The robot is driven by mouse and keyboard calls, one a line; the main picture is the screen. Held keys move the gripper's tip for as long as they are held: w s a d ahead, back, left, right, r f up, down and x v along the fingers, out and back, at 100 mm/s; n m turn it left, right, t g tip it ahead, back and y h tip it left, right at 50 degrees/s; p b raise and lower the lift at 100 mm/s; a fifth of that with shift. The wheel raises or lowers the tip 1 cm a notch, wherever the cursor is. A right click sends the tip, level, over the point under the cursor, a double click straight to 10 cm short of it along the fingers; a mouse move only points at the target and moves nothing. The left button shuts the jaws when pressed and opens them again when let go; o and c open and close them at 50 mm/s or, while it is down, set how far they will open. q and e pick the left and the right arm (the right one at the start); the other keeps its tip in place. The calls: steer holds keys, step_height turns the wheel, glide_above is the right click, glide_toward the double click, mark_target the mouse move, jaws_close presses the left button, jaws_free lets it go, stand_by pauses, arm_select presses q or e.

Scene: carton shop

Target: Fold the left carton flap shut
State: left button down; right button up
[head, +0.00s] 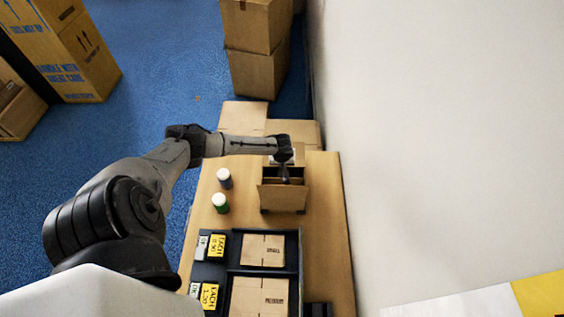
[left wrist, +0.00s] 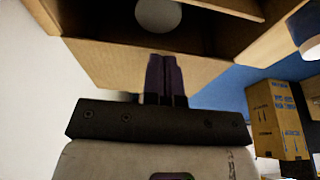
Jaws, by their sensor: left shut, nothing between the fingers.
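The small brown carton (head: 283,199) stands on the wooden table in the head view, its top open and its inside dark. A broad brown panel faces the camera at its near side; I cannot tell whether it is a flap or the wall. My left gripper (head: 285,179) points down at the carton's opening and partly covers it. In the left wrist view, my left gripper (left wrist: 166,62) is shut and empty, in front of a brown carton panel (left wrist: 105,68). A round white thing (left wrist: 158,14) shows in the carton's dark inside. Which flap is the left one is unclear. My right gripper is not in view.
A dark tray (head: 233,252) with flat cartons and yellow labels lies nearer. Flat cardboard (head: 242,116) lies at the far end. A white wall (head: 420,140) bounds the right side.

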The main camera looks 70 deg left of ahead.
arm_select(q)
steer(key=shift+r+p, duration=2.8)
steer(key=shift+p, duration=0.3)
steer(key=d+b+v, duration=0.1)
steer(key=v, duration=0.8)
steer(key=shift+s+d, duration=0.3)
steer(key=shift+s, duration=0.05)
steer(key=shift+f, duration=0.2)
